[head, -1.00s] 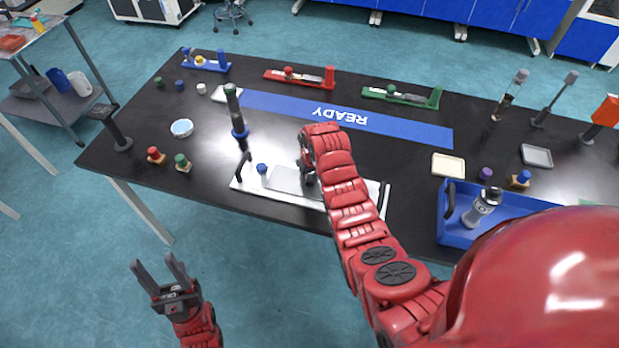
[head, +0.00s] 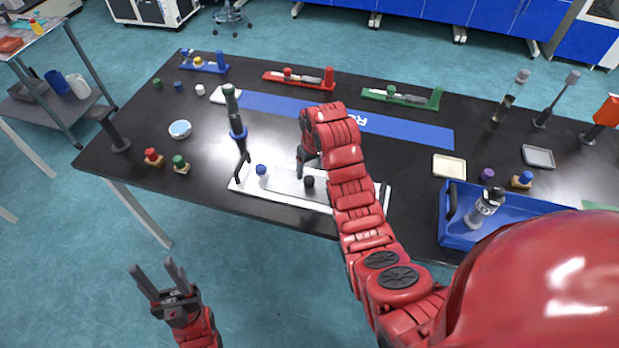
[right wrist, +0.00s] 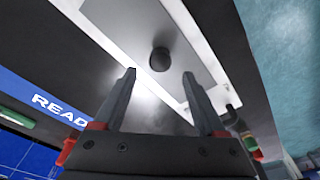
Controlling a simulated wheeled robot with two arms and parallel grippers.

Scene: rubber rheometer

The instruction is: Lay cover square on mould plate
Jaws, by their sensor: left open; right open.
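My left gripper (head: 160,278) is open and empty, off the table at the lower left.
A blue knob (head: 261,170) sits at the plate's left end. A blue tray (head: 447,232) holding a clear canister (head: 484,208) is at right. A blue mat (head: 410,131) lies behind.

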